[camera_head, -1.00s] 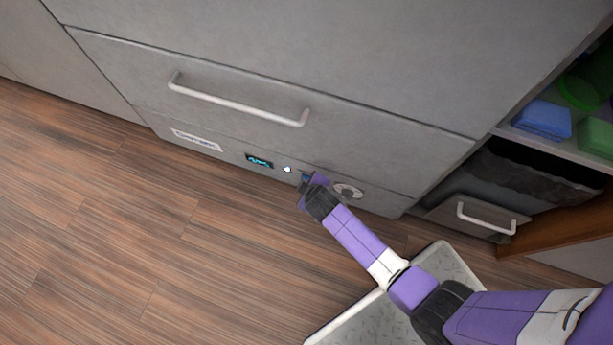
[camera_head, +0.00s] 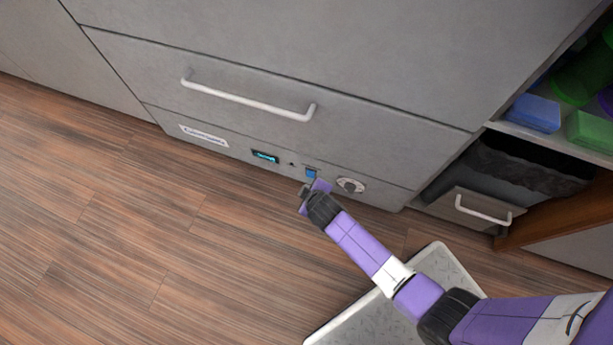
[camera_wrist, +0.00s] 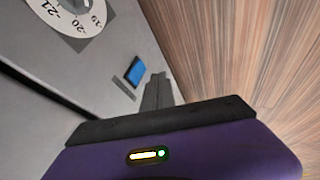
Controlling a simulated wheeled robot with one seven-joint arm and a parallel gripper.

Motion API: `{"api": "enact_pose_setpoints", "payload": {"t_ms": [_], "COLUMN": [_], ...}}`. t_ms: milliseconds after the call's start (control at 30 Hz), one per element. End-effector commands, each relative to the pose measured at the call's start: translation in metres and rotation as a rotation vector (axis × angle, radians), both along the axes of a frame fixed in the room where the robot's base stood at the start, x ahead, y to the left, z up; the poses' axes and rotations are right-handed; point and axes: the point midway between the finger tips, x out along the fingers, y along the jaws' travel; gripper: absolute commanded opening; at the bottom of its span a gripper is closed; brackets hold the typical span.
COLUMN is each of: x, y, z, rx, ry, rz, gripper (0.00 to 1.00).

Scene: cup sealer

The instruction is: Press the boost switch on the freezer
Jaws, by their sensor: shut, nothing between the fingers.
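The freezer (camera_head: 400,150) is a grey drawer unit with a control strip along its bottom. The blue boost switch (camera_head: 311,173) sits on that strip, between a small dark indicator (camera_head: 291,164) and a round dial (camera_head: 350,185). My gripper (camera_head: 304,190) is shut and empty, just below and in front of the switch, seemingly apart from it. In the wrist view the blue switch (camera_wrist: 135,71) shows beside the tips of my shut fingers (camera_wrist: 158,88), and the numbered dial (camera_wrist: 75,14) is at upper left. The exact gap to the panel is hard to tell.
A lit display (camera_head: 265,157) and a label (camera_head: 204,136) are left of the switch. The drawer handle (camera_head: 248,101) sticks out above. A grey plate (camera_head: 370,318) lies below my arm. Open shelving with a handled bin (camera_head: 483,215) is at right. Floor at left is clear.

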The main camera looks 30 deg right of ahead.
Motion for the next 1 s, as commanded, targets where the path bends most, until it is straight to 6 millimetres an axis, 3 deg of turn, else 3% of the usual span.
{"api": "enact_pose_setpoints", "payload": {"t_ms": [400, 1000], "x": [-0.037, -0.042], "y": [0.011, 0.014], "z": [0.056, 0.06], "rx": [0.001, 0.001], "ry": [0.0, -0.002], "rz": [0.002, 0.001], "gripper": [0.0, 0.0]}}
